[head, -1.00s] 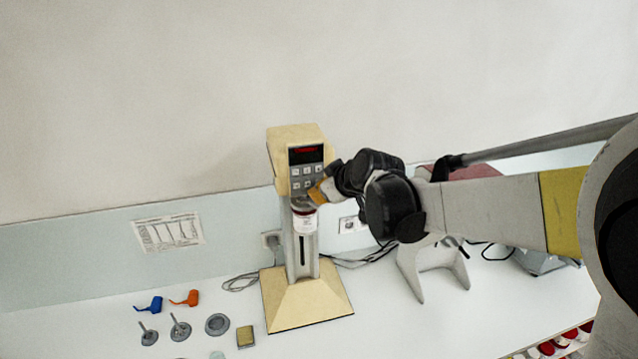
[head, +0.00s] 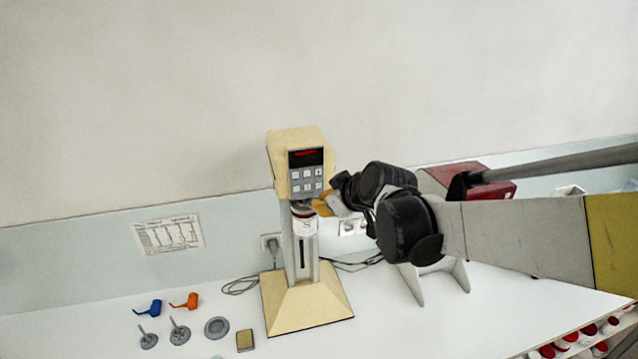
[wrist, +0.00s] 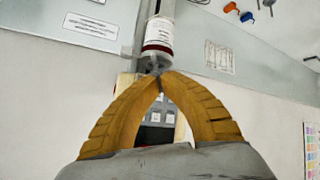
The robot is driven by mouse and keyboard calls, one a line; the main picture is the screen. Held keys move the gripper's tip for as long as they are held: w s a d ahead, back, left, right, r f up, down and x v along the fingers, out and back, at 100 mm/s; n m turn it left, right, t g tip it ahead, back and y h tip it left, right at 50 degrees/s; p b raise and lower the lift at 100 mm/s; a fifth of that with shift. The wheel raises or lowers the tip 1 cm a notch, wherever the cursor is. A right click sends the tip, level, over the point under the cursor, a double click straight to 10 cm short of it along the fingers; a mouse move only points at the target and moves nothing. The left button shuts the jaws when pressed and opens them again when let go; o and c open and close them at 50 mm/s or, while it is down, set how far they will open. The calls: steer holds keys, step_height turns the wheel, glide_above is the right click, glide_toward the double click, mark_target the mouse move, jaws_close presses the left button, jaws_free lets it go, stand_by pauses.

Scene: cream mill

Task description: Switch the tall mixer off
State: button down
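The tall mixer (head: 283,165), cream-coloured with a pyramid-shaped foot, stands on the bench against the wall. Its front panel has a lit red display (head: 306,157) above a grey keypad (head: 307,180). A white-labelled container (head: 306,226) with a dark red band sits under its head. My gripper (head: 318,206), with yellow fingers, is just below the keypad's lower right, beside the container's top. In the wrist view my gripper (wrist: 159,74) has its fingertips together with nothing visible between them. Keypad buttons (wrist: 155,117) show through the gap behind the fingers. Whether the tips touch the mixer cannot be told.
Blue (head: 149,307) and orange (head: 186,301) small tools, grey discs and a small yellow-topped block (head: 245,340) lie left of the foot. A grey stand (head: 432,284) and a red box (head: 478,177) are at right. Cables run behind the mixer.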

steer(key=shift+s+d+r, duration=0.1)
steer(key=shift+s+d, duration=0.1)
steer(key=shift+s, duration=0.4)
steer(key=shift+s+d, duration=0.15)
steer(key=shift+s, duration=0.45)
